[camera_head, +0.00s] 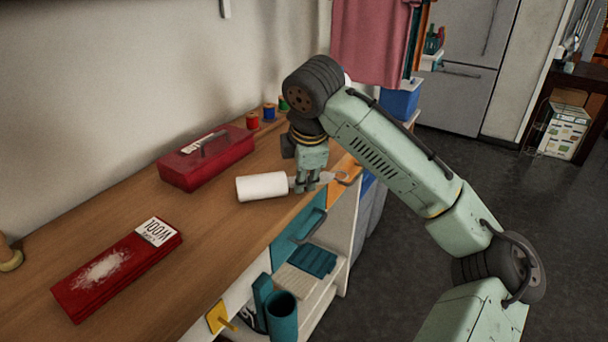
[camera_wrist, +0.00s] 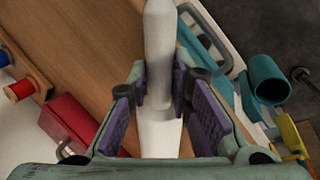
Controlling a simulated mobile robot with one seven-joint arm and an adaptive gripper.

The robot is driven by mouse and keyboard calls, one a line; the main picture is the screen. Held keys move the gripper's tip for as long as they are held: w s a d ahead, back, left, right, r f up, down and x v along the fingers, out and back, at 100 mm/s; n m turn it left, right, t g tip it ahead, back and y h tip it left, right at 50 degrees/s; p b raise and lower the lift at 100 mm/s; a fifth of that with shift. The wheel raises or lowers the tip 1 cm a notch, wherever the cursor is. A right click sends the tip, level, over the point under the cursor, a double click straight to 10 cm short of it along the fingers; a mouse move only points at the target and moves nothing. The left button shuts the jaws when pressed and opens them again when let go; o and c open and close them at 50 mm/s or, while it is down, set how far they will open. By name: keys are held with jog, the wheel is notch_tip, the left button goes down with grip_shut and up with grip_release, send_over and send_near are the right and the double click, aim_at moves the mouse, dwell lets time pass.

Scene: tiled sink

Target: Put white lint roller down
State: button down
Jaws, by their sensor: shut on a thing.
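The white lint roller (camera_head: 262,187) lies level at the wooden counter's right end, its thick white roll pointing left. I cannot tell whether it touches the counter. My gripper (camera_head: 308,186) points down and is shut on the roller's handle. In the wrist view, the pale handle of the lint roller (camera_wrist: 158,50) runs between the purple finger pads of my gripper (camera_wrist: 162,105). The lower part of the roller is partly hidden by my gripper there.
The wooden counter (camera_head: 150,215) holds a red toolbox (camera_head: 205,157), a red box with a white label (camera_head: 118,268) and several thread spools (camera_head: 268,112). Bare wood lies between them. A teal drawer (camera_head: 300,232) is below the front edge, near a teal cup (camera_head: 282,316).

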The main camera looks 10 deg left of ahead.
jog(key=shift+f, duration=0.1)
jog(key=c, duration=1.5)
grip_release()
jog(key=shift+o, duration=0.2)
jog(key=v, duration=1.2)
jog(key=shift+b, duration=0.3)
